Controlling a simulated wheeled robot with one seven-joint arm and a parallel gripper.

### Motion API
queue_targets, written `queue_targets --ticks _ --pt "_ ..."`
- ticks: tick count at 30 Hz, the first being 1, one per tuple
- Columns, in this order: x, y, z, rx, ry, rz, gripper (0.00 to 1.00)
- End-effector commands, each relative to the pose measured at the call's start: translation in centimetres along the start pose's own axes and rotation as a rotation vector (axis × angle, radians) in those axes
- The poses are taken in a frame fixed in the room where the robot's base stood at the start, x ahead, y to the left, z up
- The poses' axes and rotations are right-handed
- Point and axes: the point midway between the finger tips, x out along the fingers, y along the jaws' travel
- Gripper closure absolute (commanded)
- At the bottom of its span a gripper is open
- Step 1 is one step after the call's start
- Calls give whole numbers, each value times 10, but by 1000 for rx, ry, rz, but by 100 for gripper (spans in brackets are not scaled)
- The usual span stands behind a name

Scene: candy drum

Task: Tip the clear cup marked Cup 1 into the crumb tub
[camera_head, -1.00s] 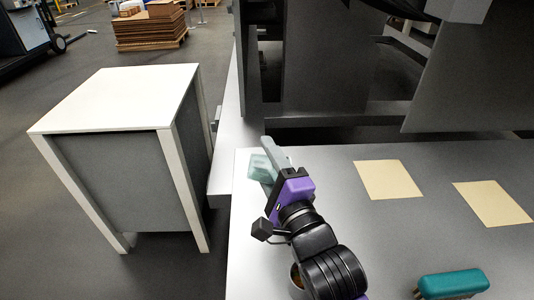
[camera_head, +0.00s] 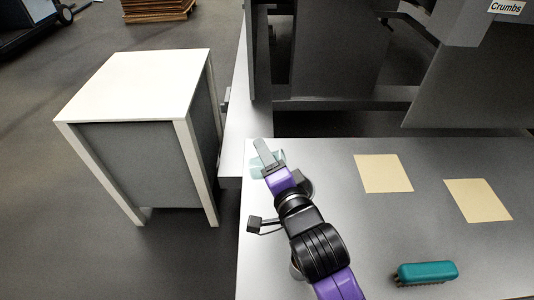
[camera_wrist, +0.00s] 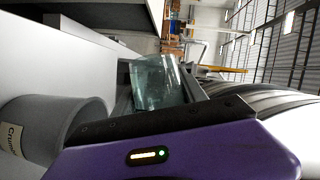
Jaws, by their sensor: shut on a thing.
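My gripper (camera_head: 265,152) is shut on a clear, slightly greenish cup (camera_head: 280,158) near the far left corner of the grey worktop. The cup also shows in the wrist view (camera_wrist: 156,82), where it looks tilted beyond the dark finger. No mark or contents can be made out on it. A round grey tub (camera_wrist: 85,112) with a partly readable Crumbs label stands at the left of the wrist view, apart from the cup. I cannot pick the tub out for certain in the head view, where my arm covers part of the worktop.
A teal-handled brush (camera_head: 427,272) lies at the front right of the worktop (camera_head: 330,170). Two tan squares (camera_head: 383,173) lie flat behind it. A white-topped cabinet (camera_head: 140,82) stands left.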

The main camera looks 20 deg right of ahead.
Motion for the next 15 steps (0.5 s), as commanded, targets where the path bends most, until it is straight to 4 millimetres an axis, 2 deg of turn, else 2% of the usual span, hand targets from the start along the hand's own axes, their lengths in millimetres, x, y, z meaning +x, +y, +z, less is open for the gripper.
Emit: queue_targets --ticks 5,15 --pt "-1 -8 -2 -89 -1 39 94" --pt "-1 -11 -3 -459 -2 190 94"
